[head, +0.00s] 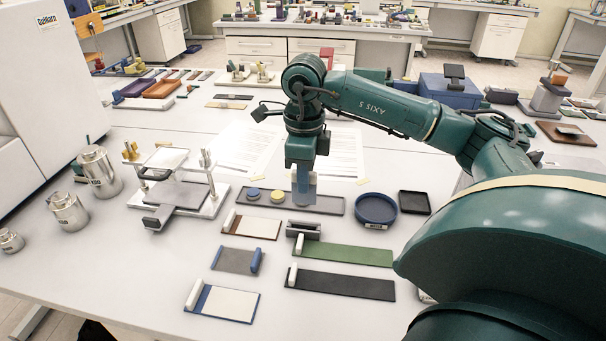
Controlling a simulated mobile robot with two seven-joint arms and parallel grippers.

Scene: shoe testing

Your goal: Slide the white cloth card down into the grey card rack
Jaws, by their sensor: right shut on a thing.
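My right gripper (304,190) points straight down over the right part of a long dark tray (331,204). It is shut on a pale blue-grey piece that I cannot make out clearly. A card with a white face, blue edges and a white end grip (227,303) lies flat at the front. Another pale card with a brown strip and white grip (256,226) lies farther back; I cannot tell which is the white cloth card. A small dark grey block, seemingly the card rack (303,230), stands just in front of the gripper. My left gripper is out of view.
A grey card (237,261), a green card (345,253) and a black card (345,285) lie nearby. A blue round dish (376,208) is right of the tray. A metal fixture (180,190) and steel weights (99,171) stand left.

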